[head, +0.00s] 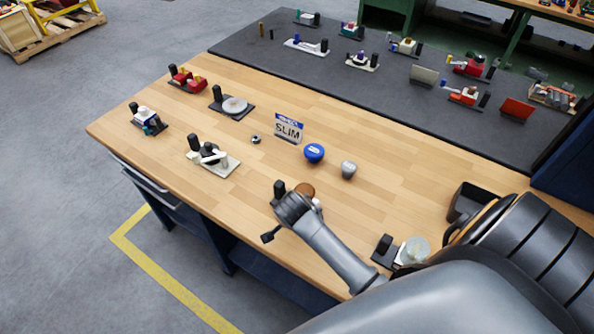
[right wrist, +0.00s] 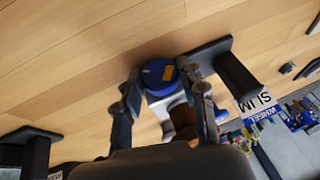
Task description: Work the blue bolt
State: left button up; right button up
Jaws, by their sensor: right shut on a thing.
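In the right wrist view, the blue bolt (right wrist: 158,74) shows as a round blue head with a yellow-orange mark. The two fingers of my right gripper (right wrist: 160,88) stand on either side of it and are shut on it. Below the head is a pale part, and a brown round part (right wrist: 184,122) sits close by, partly hidden by a finger. In the head view, my right gripper (head: 294,204) is low over the near side of the wooden table, and it hides the bolt there. A brown round top (head: 304,190) and a black post (head: 279,189) show beside it. My left gripper is not in view.
A blue knob (head: 314,152), a grey knob (head: 348,169) and a SLIM sign (head: 288,129) stand behind my gripper. A device with a white lever (head: 213,157) is to the left. The wooden table (head: 400,190) is clear around the grey knob's right.

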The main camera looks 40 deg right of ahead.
jog(key=g, duration=0.1)
jog(key=g+h, duration=0.1)
jog(key=shift+w+a+n+g, duration=0.15)
jog(key=shift+w+n+g, duration=0.15)
jog(key=shift+g, duration=0.1)
jog(key=shift+w+g+h, duration=0.1)
jog(key=shift+g+h, duration=0.5)
jog(key=shift+g, duration=0.3)
jog(key=shift+n, duration=0.3)
jog(key=o, duration=1.2)
jog(key=shift+c, duration=0.2)
jog(key=v, duration=1.2)
jog(key=shift+w+a+f, duration=0.1)
jog(key=shift+a, duration=0.05)
